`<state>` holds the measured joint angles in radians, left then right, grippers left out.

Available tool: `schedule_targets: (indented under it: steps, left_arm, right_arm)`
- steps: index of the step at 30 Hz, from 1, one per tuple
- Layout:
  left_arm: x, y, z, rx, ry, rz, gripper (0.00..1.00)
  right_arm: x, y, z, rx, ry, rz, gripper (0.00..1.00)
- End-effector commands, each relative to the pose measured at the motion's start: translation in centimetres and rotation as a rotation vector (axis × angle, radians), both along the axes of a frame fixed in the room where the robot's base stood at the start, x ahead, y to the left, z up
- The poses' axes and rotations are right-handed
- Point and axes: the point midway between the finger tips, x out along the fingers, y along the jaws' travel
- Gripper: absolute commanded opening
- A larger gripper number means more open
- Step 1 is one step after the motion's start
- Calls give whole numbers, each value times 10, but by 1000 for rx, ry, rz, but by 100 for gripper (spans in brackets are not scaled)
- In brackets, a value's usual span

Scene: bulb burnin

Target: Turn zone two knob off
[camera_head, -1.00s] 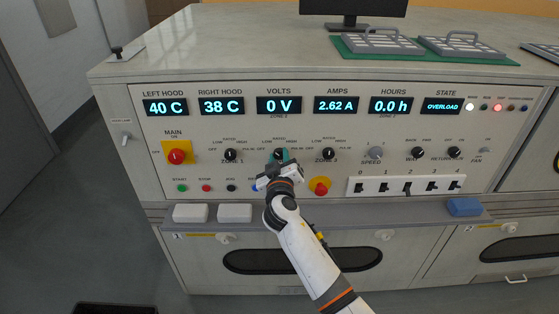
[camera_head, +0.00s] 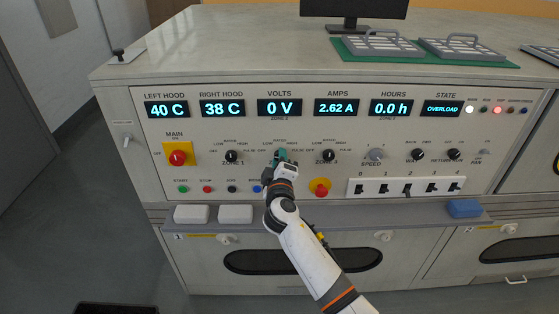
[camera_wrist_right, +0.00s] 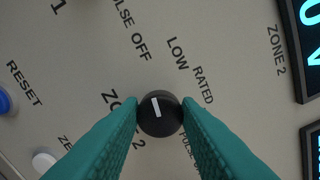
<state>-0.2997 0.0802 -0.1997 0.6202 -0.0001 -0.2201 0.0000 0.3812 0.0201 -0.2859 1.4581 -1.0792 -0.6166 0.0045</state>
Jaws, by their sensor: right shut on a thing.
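The zone two knob (camera_wrist_right: 160,115) is a round black knob with a white pointer line, on the panel in the right wrist view. The pointer line aims up and slightly left there, towards the OFF label (camera_wrist_right: 140,47). The LOW label (camera_wrist_right: 177,52) and RATED label (camera_wrist_right: 203,85) lie to the right of that line. My right gripper (camera_wrist_right: 160,117) has its teal fingers shut on the knob, one on each side. In the head view my right gripper (camera_head: 281,157) is at the panel and mostly hides the knob. My left gripper is not in view.
The zone 1 knob (camera_head: 231,156) and zone 3 knob (camera_head: 329,156) flank my gripper. A red button (camera_head: 320,188) is close below right. A ledge with white blocks (camera_head: 235,214) runs below. The state display (camera_head: 442,108) reads OVERLOAD.

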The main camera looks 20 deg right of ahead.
Motion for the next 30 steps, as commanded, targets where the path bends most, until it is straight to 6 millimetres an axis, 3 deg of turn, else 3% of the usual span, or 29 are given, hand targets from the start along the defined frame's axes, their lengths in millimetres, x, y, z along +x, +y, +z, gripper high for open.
schedule_targets:
  steps: [12, 13, 17, 26, 30]
  left_arm:
    - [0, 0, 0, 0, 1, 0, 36]
    - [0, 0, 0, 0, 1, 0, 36]
    - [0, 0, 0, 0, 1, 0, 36]
    - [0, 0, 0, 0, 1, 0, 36]
    - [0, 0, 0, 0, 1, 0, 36]
  right_arm:
    - [0, 0, -1, -11, 4, 0, 7]
    - [0, 0, -1, -11, 4, 0, 32]
    - [0, 0, -1, -10, 4, 0, 52]
    - [-2, 1, 0, -9, 2, 0, 52]
    - [-14, 5, -1, -7, 3, 0, 52]
